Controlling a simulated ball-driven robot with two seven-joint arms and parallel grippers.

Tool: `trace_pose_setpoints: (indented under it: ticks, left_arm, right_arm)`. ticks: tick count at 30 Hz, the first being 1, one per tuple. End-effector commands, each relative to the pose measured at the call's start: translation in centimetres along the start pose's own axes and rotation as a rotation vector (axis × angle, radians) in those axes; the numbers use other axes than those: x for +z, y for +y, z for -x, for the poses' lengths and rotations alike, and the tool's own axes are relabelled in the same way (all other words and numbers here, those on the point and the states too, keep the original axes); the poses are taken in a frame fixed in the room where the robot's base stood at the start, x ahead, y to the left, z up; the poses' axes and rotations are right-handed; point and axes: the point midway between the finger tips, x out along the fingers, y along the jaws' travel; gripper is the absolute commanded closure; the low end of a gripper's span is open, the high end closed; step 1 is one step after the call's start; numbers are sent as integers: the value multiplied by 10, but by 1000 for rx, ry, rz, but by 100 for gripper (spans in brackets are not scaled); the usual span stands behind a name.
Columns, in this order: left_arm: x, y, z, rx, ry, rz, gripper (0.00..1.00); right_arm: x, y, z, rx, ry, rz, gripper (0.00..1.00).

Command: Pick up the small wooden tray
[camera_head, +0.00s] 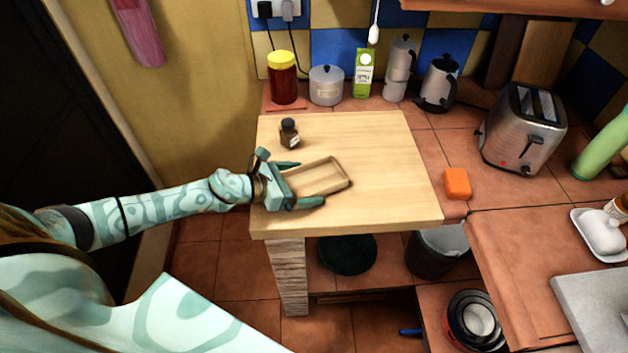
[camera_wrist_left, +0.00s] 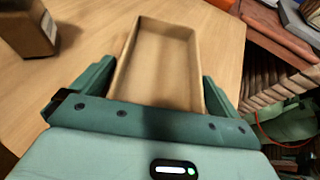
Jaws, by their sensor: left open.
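The small wooden tray (camera_head: 334,186) is a shallow light-brown rectangle lying on the pale wooden board of the counter. In the left wrist view the tray (camera_wrist_left: 160,61) is seen from close above, and it looks empty. My left gripper (camera_head: 305,182) is open at the tray's left end. Its two fingers lie on either side of the tray's near end in the left wrist view (camera_wrist_left: 157,88). I cannot tell whether the fingers touch the tray's sides. My right gripper is in neither view.
A small dark jar (camera_head: 289,135) stands on the board (camera_head: 385,150) behind my left gripper. An orange sponge (camera_head: 457,183) lies right of the board, and a toaster (camera_head: 523,130) stands farther right. A red jar (camera_head: 282,80) and pots line the wall. The board's right part is clear.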

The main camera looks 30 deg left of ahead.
Motion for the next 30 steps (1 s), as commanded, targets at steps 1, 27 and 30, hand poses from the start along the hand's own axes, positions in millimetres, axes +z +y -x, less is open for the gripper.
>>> trace_pose_setpoints:
  ticks: [1,27,30]
  left_arm:
    - [0,0,0,0,0,0,0]
    - [53,-15,28,-3,-2,-5,38]
    - [76,-36,46,-3,-3,-5,38]
  right_arm:
    - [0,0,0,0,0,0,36]
    - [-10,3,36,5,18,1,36]
    - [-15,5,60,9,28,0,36]
